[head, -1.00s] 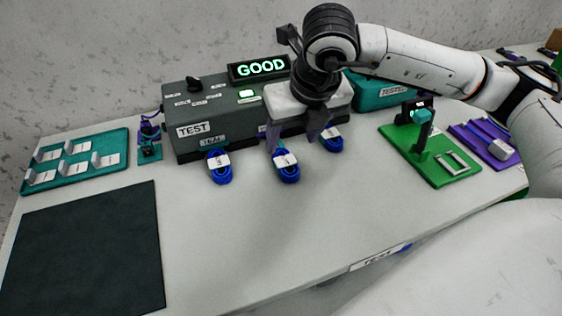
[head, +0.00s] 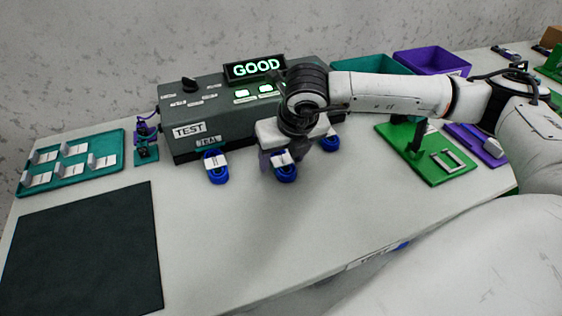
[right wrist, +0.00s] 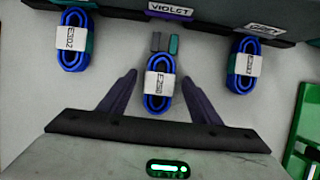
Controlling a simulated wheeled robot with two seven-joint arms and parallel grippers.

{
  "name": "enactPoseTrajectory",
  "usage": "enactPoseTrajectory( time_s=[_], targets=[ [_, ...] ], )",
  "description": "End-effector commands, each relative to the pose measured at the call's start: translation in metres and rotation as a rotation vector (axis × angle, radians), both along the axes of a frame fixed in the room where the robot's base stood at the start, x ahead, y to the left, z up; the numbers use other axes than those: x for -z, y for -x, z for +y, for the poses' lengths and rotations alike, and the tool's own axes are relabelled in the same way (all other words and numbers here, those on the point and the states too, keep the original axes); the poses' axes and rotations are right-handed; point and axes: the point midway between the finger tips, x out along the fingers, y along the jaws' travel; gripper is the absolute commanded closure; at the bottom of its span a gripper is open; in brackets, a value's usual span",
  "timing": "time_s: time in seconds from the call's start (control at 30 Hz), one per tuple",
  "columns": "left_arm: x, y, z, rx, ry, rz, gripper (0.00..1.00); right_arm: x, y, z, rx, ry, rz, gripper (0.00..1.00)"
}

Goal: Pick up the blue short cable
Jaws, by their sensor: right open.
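Three coiled blue cables with white label bands lie in front of the tester: a left one (head: 216,175), a middle one (head: 286,175) and a right one (head: 331,143). I cannot tell from the labels which is the short one. My right gripper (head: 279,162) is low over the middle cable and hides part of it. In the right wrist view the open fingers (right wrist: 159,80) stand on either side of the middle cable (right wrist: 157,102), apart from it. The left cable (right wrist: 74,57) and right cable (right wrist: 240,79) lie outside the fingers. My left gripper is not in view.
The grey tester box (head: 190,148) with a lit GOOD sign (head: 255,68) stands just behind the cables. A teal tray (head: 70,165) and dark mat (head: 85,245) lie left, a green fixture (head: 425,165) right. Teal (head: 375,65) and purple bins (head: 432,60) stand behind. The table front is clear.

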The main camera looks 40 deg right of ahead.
Motion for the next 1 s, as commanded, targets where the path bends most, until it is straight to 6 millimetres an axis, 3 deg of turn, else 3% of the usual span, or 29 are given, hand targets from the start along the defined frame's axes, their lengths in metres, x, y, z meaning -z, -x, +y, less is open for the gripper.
enactPoseTrajectory(
  time_s=[0.53,0.8,1.0],
  targets=[
    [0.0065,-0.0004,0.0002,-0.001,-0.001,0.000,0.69,0.0027,0.0002,0.0005,0.000,-0.001,0.000,0.42],
    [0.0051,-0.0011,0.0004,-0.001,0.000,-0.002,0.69,0.0020,0.0004,0.0004,0.000,-0.001,0.001,0.87],
    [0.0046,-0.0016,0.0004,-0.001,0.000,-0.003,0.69,0.0018,0.0004,0.0004,0.000,-0.001,0.001,0.87]
  ],
)
